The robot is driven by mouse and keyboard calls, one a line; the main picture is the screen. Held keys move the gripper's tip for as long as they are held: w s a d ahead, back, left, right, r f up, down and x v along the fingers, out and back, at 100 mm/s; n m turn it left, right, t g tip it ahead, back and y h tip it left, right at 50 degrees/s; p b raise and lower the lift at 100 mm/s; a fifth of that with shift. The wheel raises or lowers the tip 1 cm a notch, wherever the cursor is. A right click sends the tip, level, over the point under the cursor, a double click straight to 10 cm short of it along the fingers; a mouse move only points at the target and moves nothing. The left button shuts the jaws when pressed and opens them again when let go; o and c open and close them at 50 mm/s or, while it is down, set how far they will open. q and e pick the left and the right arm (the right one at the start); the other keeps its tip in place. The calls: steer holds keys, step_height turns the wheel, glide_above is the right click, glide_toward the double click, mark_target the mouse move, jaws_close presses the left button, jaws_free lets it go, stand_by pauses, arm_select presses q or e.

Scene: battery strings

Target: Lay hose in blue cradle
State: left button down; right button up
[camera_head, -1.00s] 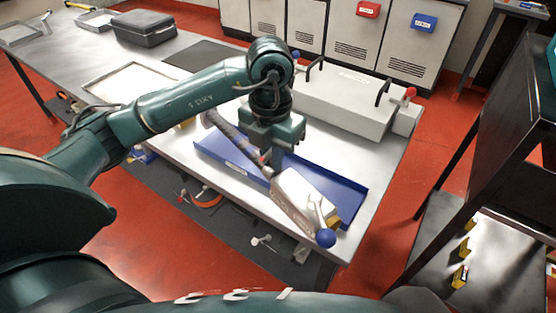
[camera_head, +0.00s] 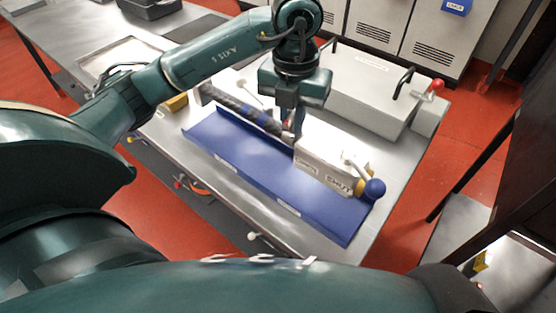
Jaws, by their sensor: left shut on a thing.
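The blue cradle (camera_head: 232,160) is a long shallow tray lying diagonally on the steel table. My right gripper is not in view.
A grey case with black handles (camera_head: 370,90) and a red-knobbed lever (camera_head: 437,85) stands close behind the hose. A yellow block (camera_head: 176,102) sits to the left. The cradle's visible floor is bare. A dark frame stands at the right.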

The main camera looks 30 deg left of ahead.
arm_select(q)
step_height(320, 180, down, 5)
steer(key=shift+r, duration=0.2)
steer(key=shift+f, duration=1.95)
steer(key=shift+f, duration=0.15)
steer(key=c, duration=1.5)
jaws_free()
